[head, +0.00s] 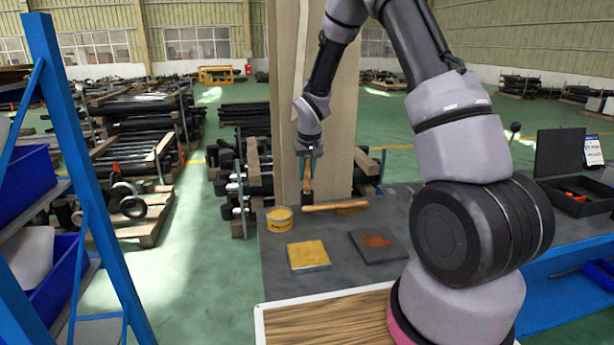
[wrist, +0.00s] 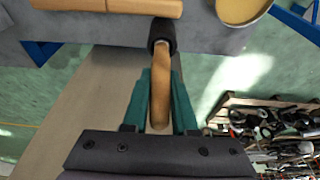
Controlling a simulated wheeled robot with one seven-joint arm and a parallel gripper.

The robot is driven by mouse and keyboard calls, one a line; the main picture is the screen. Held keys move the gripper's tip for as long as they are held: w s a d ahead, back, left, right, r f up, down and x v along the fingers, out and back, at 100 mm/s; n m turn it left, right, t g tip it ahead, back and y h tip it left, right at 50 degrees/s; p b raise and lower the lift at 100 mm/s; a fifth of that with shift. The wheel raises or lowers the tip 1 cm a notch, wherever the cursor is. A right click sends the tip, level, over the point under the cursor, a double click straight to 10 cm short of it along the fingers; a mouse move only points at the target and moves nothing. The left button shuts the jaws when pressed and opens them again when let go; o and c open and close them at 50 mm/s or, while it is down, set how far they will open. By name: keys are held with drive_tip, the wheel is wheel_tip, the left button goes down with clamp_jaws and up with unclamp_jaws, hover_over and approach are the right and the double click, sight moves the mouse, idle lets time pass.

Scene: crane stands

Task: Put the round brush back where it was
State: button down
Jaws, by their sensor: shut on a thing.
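The round brush (head: 308,186) has a tan wooden handle and a black round head. My gripper (head: 307,162) is shut on its handle, with the head pointing down. In the wrist view the brush (wrist: 160,75) lies between the green fingers of my gripper (wrist: 160,100), its black head beyond the fingertips. Whether the head touches the bench is not clear.
A yellow square pad (head: 308,255) and a dark square plate with a rusty patch (head: 378,243) lie on the bench. A beige column (head: 340,120) stands just behind. A black open case (head: 575,190) is at the right. A blue rack (head: 75,150) stands left.

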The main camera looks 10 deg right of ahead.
drive_tip(key=shift+f, duration=0.4)
drive_tip(key=shift+f, duration=0.15)
drive_tip(key=c, duration=0.7)
unclamp_jaws()
drive_tip(key=s+d+r+m+t, duration=0.1)
drive_tip(key=s+d+r, duration=0.1)
drive_tip(key=s+r, duration=0.5)
drive_tip(key=s+d+r, duration=0.1)
drive_tip(key=s+r, duration=0.2)
drive_tip(key=r, duration=0.7)
drive_tip(key=s+d+r+m+t, duration=0.1)
drive_tip(key=s+d+r, duration=0.1)
drive_tip(key=s+r, duration=0.55)
drive_tip(key=s+r+m+t+y, duration=0.1)
drive_tip(key=s+r, duration=0.2)
drive_tip(key=s, duration=0.4)
drive_tip(key=s+r+m+t+y, duration=0.1)
drive_tip(key=s+r, duration=0.3)
drive_tip(key=s, duration=0.4)
drive_tip(key=shift+s+d, duration=0.15)
drive_tip(key=shift+d, duration=0.2)
